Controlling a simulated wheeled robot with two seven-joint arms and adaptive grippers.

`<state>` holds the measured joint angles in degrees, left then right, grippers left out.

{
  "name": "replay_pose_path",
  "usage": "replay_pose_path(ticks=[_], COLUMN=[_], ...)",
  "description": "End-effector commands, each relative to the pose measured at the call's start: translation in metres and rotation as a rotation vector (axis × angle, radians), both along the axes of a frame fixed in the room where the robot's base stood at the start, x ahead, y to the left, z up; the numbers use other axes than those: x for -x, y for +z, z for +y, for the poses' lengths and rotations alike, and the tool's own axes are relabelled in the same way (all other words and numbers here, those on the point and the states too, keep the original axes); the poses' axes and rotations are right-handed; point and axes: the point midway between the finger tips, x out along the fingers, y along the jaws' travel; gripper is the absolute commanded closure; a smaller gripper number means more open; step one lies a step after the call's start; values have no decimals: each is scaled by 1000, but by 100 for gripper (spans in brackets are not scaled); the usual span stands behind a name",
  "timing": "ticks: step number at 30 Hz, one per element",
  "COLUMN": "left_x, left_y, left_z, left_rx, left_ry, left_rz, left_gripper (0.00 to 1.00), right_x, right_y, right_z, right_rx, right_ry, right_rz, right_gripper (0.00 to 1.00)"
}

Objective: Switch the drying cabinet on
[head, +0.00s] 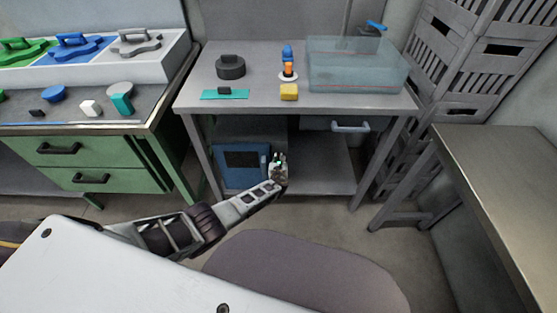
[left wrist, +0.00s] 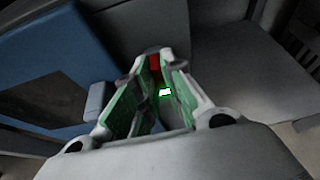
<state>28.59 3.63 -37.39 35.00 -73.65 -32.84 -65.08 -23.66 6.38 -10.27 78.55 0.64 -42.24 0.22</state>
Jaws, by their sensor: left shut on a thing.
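The drying cabinet looks to be the box with a blue door (head: 232,178) on the lower shelf under the grey table; the blue door (left wrist: 62,50) fills the left of the left wrist view. My left gripper (head: 279,160) is at the cabinet's right front side. In the left wrist view its green-padded fingers (left wrist: 158,88) are closed around a small switch part, with a red piece (left wrist: 155,63) between the fingertips. A small bright green-white patch (left wrist: 165,92) glows between the fingers. The fingers hide most of the switch. My right gripper is not in view.
The grey table (head: 210,92) above holds a dark round weight (head: 230,67), a yellow block (head: 289,92) and a clear blue bin (head: 358,66). A drawer with a pale handle (head: 350,127) hangs under its right half. The shelf right of my gripper is clear.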

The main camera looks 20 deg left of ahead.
Motion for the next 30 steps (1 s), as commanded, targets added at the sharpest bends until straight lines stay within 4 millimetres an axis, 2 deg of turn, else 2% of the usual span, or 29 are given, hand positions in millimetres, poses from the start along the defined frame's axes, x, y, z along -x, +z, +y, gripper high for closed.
replay_pose_path(ticks=[18, 19, 23, 30], left_x=[1, 1, 1, 0], left_y=[-2, -2, -2, -1], left_z=[-1, -1, -1, -1], left_rx=[-41, -41, -40, -40], left_ry=[-2, -2, -1, 0], left_rz=[16, 16, 15, 13], left_gripper=[100, 85, 68, 67], right_x=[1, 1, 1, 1], right_y=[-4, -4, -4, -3], right_z=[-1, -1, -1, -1], right_rx=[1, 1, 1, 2], right_ry=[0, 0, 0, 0], right_rz=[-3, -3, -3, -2], right_gripper=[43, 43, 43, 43])
